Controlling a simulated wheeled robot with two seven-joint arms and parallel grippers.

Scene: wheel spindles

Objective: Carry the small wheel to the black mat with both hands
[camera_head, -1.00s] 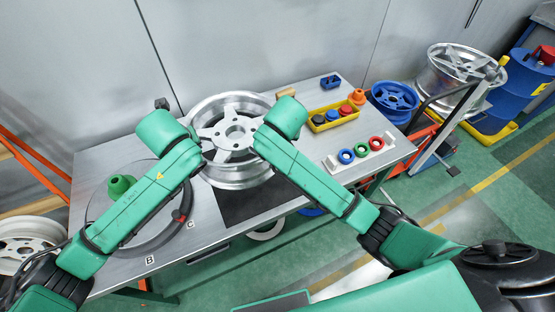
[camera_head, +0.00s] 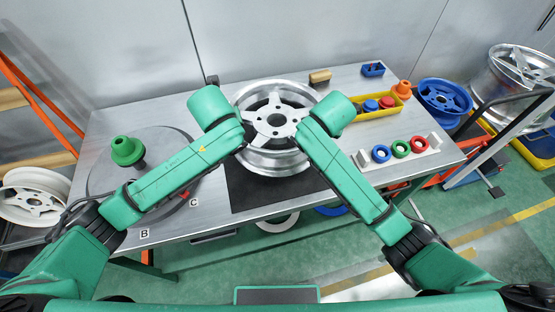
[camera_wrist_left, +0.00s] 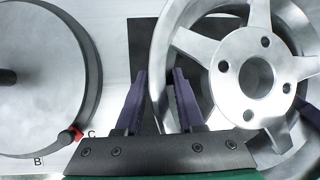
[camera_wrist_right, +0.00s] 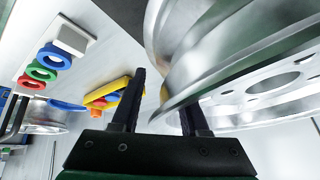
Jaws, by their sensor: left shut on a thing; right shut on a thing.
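The small wheel (camera_head: 276,121) is a silver five-spoke rim lying face up between my arms in the head view. It covers the back part of the black mat (camera_head: 250,195); whether it rests on it or hangs just above is not clear. My left gripper (camera_wrist_left: 160,85) is shut on the left side of the wheel, its fingers on either side of the rim wall. My right gripper (camera_wrist_right: 160,95) is shut on the opposite side, fingers astride the rim. Both fingertips are hidden behind my arms in the head view.
A round grey turntable (camera_head: 150,195) with a green knob (camera_head: 127,150) stands left. A yellow tray (camera_head: 384,112) and a holder with coloured rings (camera_head: 401,148) lie right. A wooden block (camera_head: 319,77) is behind. A blue wheel (camera_head: 445,97) stands beyond the table's right end.

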